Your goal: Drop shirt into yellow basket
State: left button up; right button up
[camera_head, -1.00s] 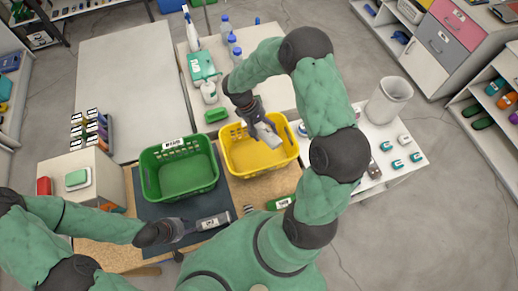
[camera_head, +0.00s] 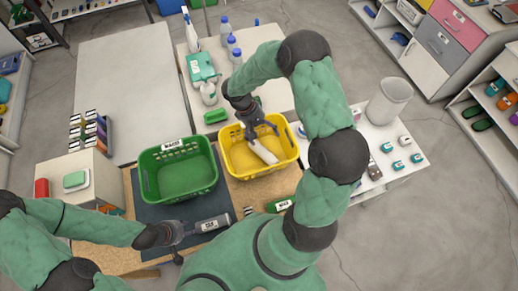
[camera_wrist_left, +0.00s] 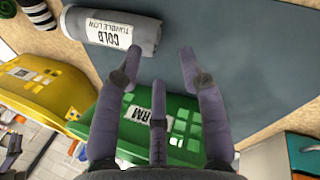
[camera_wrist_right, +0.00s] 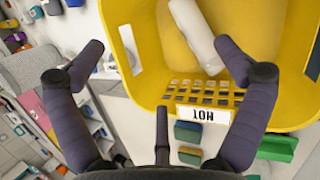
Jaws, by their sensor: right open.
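A white rolled shirt (camera_head: 262,150) is inside the yellow basket (camera_head: 283,168), tilted; whether it rests on the bottom I cannot tell. It also shows in the right wrist view (camera_wrist_right: 195,35), beyond my fingers. My right gripper (camera_head: 264,130) is open above the basket, apart from the shirt. In the right wrist view its fingers (camera_wrist_right: 160,48) are spread over the basket, which bears a HOT label. My left gripper (camera_wrist_left: 158,52) is open and empty, close to a grey rolled shirt (camera_wrist_left: 140,38) with a COLD label. That roll lies on the dark mat in the head view (camera_head: 212,223).
An empty green basket (camera_head: 180,201) stands left of the yellow one. A green roll (camera_head: 279,205) lies in front of the yellow basket. Bottles (camera_head: 234,51) stand behind. A white bin (camera_head: 388,101) and small boxes (camera_head: 397,164) are on the right table.

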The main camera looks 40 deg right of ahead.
jog(key=v, duration=1.2)
jog(key=shift+f, duration=0.1)
